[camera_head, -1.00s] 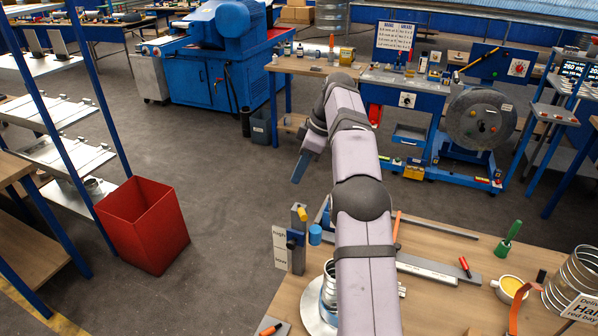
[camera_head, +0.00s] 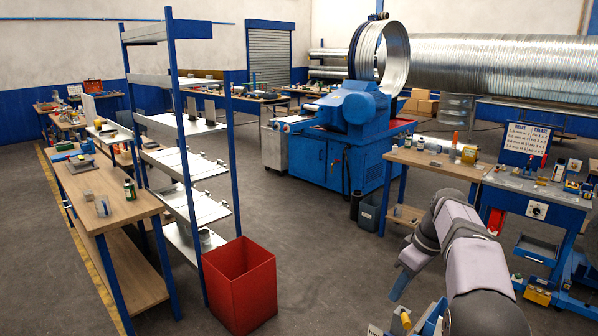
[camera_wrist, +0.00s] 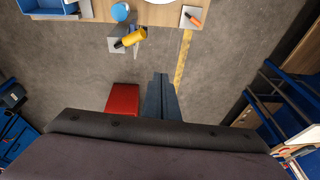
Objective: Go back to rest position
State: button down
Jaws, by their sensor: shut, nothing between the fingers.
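My gripper (camera_head: 399,284) hangs from the end of my arm at the lower right of the head view, over the open floor. In the wrist view its blue fingers (camera_wrist: 160,96) are together, with nothing between them. It is clear of the objects around it. The near workbench is mostly out of the head view. Its edge (camera_wrist: 150,14) shows at the top of the wrist view, with a yellow-and-black tool (camera_wrist: 130,38) and a blue cap (camera_wrist: 121,12) near it.
A red bin (camera_head: 240,285) stands on the floor left of my gripper, beside a blue-posted shelf rack (camera_head: 185,170). A blue machine (camera_head: 345,140) and a bench with a sign (camera_head: 525,143) stand behind. Grey floor (camera_head: 310,240) between them is free.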

jog(key=s+a+f+m+g+h, duration=0.1)
jog(key=s+a+f+m, duration=0.3)
jog(key=s, duration=0.6)
jog(key=s+a+f+m+h, duration=0.15)
jog(key=s+f, duration=0.35)
jog(key=s, duration=0.5)
jog(key=s+a+f+m+g, duration=0.1)
jog(key=s+a+f+m, duration=0.3)
jog(key=s, duration=0.7)
notch_tip(320, 180, down, 77)
jog(key=n+b, duration=0.1)
jog(key=b, duration=7.5)
jog(key=shift+w+r, duration=0.15)
jog(key=shift+w, duration=0.05)
jog(key=shift+a, duration=0.1)
